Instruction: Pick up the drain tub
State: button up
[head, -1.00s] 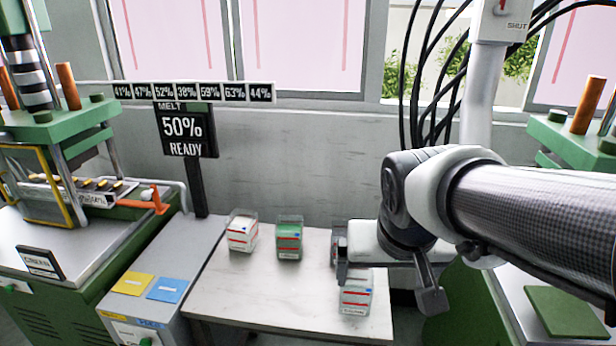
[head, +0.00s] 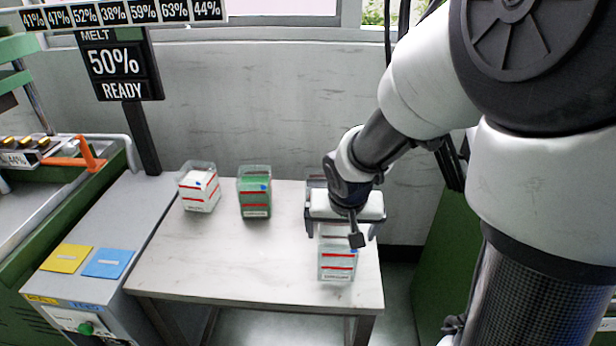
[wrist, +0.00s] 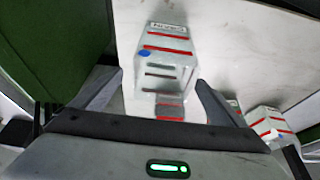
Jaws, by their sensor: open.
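The front right tub (head: 337,262) is whitish and upright, partly hidden by my gripper. My gripper (head: 341,230) is open above it, pointing down. In the wrist view, my gripper (wrist: 158,84) has its fingers spread on either side of the near end of this tub (wrist: 168,45), which bears a blue dot. Another tub (head: 316,183) is mostly hidden behind my gripper. I cannot tell whether the fingers touch anything.
A white tub (head: 200,190) and a green-filled tub (head: 255,195) stand at the back left of the table. A melt sign (head: 117,62) stands on a post at the left. Yellow (head: 66,258) and blue (head: 107,263) pads lie on the grey cabinet. The table's front middle is clear.

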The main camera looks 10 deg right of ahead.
jog(key=b+x, duration=0.1)
jog(key=x, duration=0.2)
jog(key=b+x, duration=0.1)
jog(key=x, duration=0.2)
jog(key=shift+w+a+f+b, duration=0.2)
jog(key=shift+f+b, duration=0.1)
jog(key=shift+b, duration=0.05)
jog(key=c, duration=1.2)
notch_tip(320, 180, up, 9)
jog(key=p, duration=0.4)
notch_tip(320, 180, up, 12)
jog(key=n+p, duration=0.2)
jog(key=p, duration=1.8)
send_over(337, 241)
jog(key=s, duration=0.5)
jog(key=shift+s+a+y, duration=0.25)
jog(key=shift+a+y, duration=0.15)
